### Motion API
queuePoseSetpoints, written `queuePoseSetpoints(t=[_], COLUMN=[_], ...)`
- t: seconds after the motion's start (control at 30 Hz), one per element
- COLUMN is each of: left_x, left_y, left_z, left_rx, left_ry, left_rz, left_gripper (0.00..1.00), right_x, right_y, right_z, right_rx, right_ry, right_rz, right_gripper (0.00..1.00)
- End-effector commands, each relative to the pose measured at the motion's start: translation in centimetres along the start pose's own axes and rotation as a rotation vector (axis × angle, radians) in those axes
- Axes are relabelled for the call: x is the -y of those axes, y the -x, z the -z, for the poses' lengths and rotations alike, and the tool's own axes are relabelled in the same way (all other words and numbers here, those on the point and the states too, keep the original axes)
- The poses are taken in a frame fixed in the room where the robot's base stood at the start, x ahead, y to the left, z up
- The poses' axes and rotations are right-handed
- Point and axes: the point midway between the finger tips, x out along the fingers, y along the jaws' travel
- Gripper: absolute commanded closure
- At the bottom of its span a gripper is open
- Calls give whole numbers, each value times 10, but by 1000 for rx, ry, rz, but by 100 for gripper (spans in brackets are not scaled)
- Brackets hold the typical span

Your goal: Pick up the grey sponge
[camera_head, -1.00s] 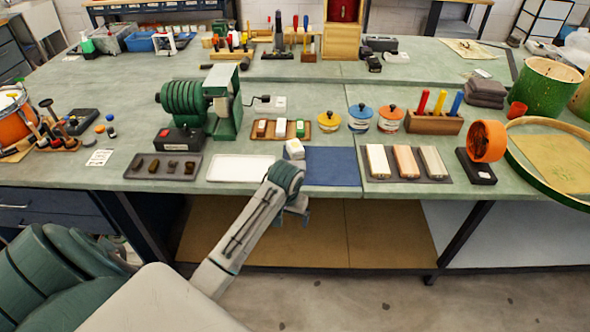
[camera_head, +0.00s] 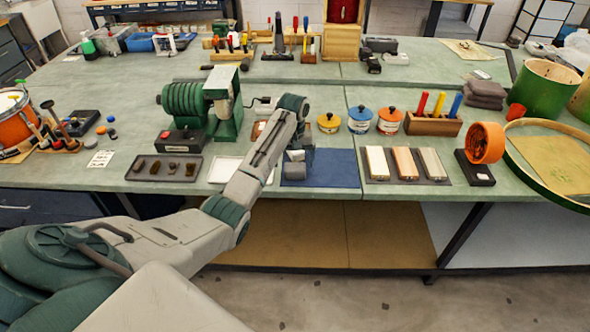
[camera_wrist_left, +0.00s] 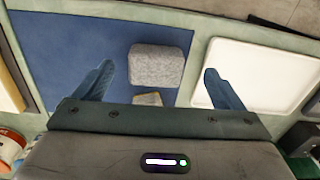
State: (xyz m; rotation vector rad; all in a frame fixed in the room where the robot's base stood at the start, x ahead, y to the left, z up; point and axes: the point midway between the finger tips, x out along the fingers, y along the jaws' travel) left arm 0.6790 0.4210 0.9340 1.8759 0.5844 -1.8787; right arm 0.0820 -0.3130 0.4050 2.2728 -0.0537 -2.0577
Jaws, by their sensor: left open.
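The grey sponge (camera_wrist_left: 156,65) is a rounded, speckled grey block lying on the blue mat (camera_wrist_left: 55,60) in the left wrist view. In the head view it shows as a small pale grey block (camera_head: 294,171) on the left part of the mat (camera_head: 335,167), partly hidden by my gripper. My left gripper (camera_wrist_left: 158,72) is open, with one blue finger on each side of the sponge in the wrist view and gaps on both sides. In the head view my left gripper (camera_head: 297,158) is over the mat. I cannot tell its exact height. My right gripper is not in view.
A small yellowish block (camera_wrist_left: 148,99) lies beside the sponge, partly hidden by my gripper. A white tray (camera_wrist_left: 262,72) is next to the mat. The mat's right part is clear.

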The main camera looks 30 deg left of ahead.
Motion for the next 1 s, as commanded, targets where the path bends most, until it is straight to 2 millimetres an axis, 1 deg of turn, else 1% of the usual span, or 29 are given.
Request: queuePoseSetpoints(t=[0.23,0.4,0.5,0.63,0.8,0.83,0.97,1.0], left_x=[-2,-5,-4,-4,-4,-4,-4,-4], left_y=[-16,-36,-50,-58,-58,-58,-58,-58], left_z=[3,9,8,8,9,9,8,8], left_rx=[3,3,1,-1,-1,-1,-1,-1], left_ry=[0,0,-1,-1,-1,-1,-1,-1], left_rz=[-1,0,1,0,-1,0,-1,-1], left_gripper=[9,9,9,9,9,11,37,44], right_x=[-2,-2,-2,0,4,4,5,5], right_y=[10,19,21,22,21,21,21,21], right_z=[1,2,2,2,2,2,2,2], right_rx=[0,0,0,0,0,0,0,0], right_ry=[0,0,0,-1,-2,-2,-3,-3], right_rz=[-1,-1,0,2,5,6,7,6], right_gripper=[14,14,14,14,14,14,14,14])
